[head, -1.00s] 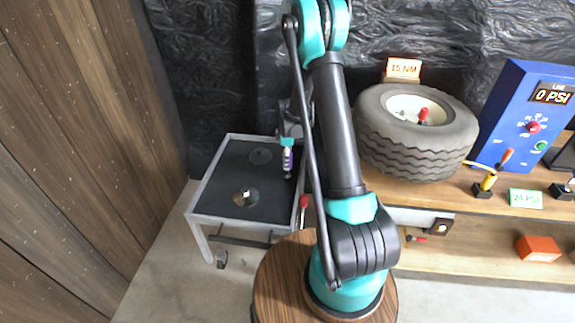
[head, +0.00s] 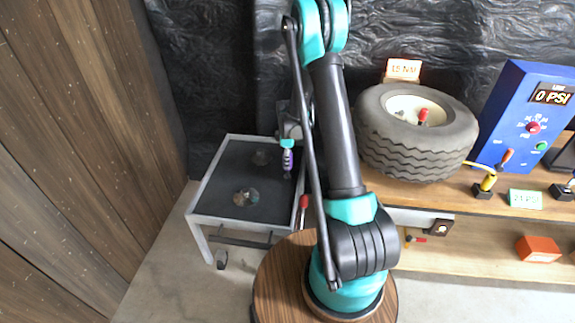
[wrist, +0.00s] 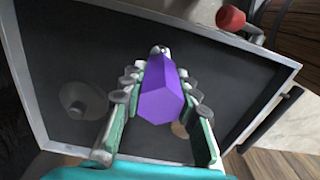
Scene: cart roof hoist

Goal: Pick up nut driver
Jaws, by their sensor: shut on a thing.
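The nut driver has a faceted purple handle (wrist: 160,98) with a small metal end, seen close up in the wrist view. My gripper (wrist: 160,76) is shut on it, with a finger along each side of the handle. In the head view my gripper (head: 287,145) points down over the right part of the cart's dark top, and the purple nut driver (head: 287,161) hangs upright in it. The nut driver appears to be just above the top, but a small gap is hard to judge.
The grey-framed cart (head: 224,218) carries two round discs, one shiny (head: 246,197) and one dark (head: 261,157). A red-capped lever (head: 304,202) stands at its right edge. A workbench to the right holds a tyre (head: 412,150) and a blue gauge box (head: 520,110).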

